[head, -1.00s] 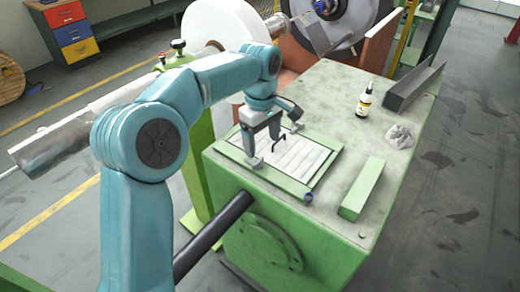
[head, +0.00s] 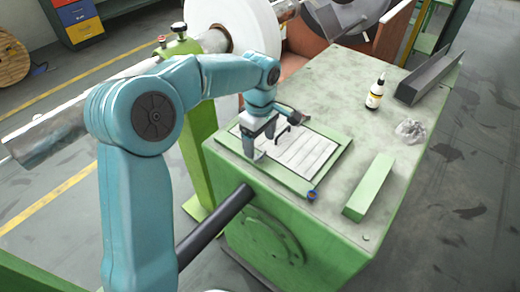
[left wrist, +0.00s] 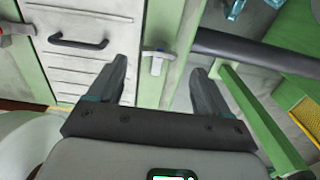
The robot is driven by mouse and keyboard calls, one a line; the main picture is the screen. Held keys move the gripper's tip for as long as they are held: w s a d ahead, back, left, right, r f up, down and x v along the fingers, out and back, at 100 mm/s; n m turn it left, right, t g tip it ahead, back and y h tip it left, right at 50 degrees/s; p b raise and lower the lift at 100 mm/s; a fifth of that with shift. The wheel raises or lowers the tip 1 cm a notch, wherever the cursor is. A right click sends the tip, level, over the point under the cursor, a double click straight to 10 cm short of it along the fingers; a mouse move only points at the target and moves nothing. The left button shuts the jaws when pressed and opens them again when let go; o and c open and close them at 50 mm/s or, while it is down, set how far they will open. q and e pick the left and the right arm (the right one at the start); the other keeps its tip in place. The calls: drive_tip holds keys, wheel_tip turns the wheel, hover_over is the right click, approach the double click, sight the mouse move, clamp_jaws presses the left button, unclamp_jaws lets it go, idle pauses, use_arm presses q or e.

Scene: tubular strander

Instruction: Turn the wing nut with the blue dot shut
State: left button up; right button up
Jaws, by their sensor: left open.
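A grey wing nut (left wrist: 157,60) sits on the green frame, between and ahead of my two open fingers in the left wrist view; it looks bluish at its top, but I cannot make out a clear dot. A second grey fastener with a red mark (left wrist: 12,32) shows at the left edge. The white slatted panel (head: 305,152) lies in its green frame on the green box, with a black handle (left wrist: 78,43). My left gripper (head: 262,145) is open and empty over the panel's left end, apart from the nut. My right gripper is out of view.
A small blue thing (head: 312,196) with orange on it sits at the frame's near corner.

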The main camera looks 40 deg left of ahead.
sight(260, 154)
use_arm(q)
wheel_tip(260, 154, down, 4)
drive_tip(key=shift+r, duration=0.1)
drive_tip(key=shift+w+a+f, duration=0.1)
drive_tip(key=shift+f, duration=0.4)
drive_tip(key=shift+d+r, duration=0.1)
drive_tip(key=shift+d, duration=0.1)
drive_tip(key=shift+a, duration=0.15)
drive_tip(key=c, duration=1)
drive_tip(key=shift+c, duration=0.2)
